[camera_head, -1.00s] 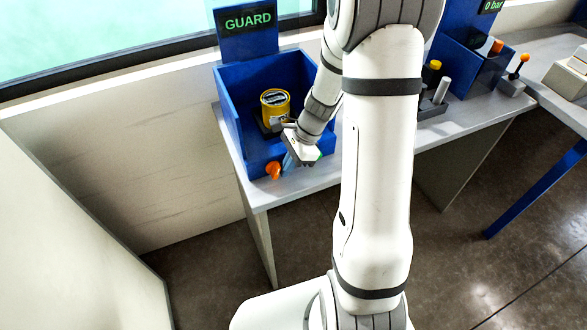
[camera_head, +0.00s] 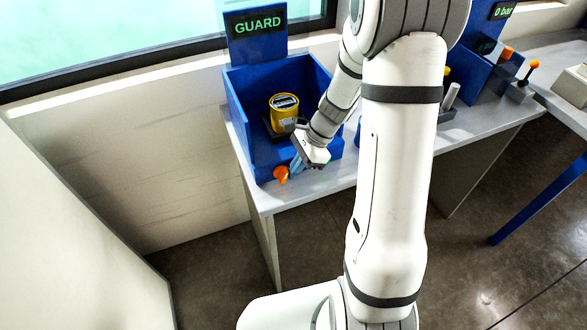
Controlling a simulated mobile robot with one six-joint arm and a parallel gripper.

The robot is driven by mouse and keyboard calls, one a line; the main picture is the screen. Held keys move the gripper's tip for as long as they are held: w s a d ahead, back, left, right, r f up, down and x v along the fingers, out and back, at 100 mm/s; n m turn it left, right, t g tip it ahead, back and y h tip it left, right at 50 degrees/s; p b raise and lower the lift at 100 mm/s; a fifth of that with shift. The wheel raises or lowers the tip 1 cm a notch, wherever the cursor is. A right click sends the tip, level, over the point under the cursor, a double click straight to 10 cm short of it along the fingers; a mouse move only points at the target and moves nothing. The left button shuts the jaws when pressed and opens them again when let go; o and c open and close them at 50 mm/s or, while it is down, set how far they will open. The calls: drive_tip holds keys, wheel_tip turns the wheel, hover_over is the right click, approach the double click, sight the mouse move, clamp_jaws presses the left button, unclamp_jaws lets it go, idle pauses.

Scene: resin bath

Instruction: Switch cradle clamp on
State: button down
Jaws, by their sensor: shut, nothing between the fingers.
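A blue open-topped box (camera_head: 240,125) stands on the left end of the grey bench, with a sign reading GUARD (camera_head: 257,23) behind it. Inside it a yellow cylinder (camera_head: 285,115) with a dark and silver top sits upright on a dark cradle (camera_head: 271,131). An orange knob (camera_head: 281,175) shows at the box's front edge. My gripper (camera_head: 297,165) is at the box's front, close to the right of the orange knob. It is shut and empty. Whether it touches the knob cannot be told. My wrist hides part of the cradle and the box's right side.
The grey bench (camera_head: 420,148) runs to the right, partly hidden by my arm. A pale wall panel is at left.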

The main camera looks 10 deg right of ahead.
drive_tip(key=shift+r, duration=0.1)
drive_tip(key=v, duration=0.7)
drive_tip(key=shift+d+r, duration=0.15)
drive_tip(key=shift+r, duration=0.25)
drive_tip(key=d+b, duration=0.1)
drive_tip(key=b, duration=0.3)
drive_tip(key=shift+s+d+r, duration=0.15)
drive_tip(key=shift+d+r, duration=0.05)
drive_tip(key=shift+r, duration=0.05)
drive_tip(key=x, duration=1)
drive_tip(key=shift+a, duration=0.1)
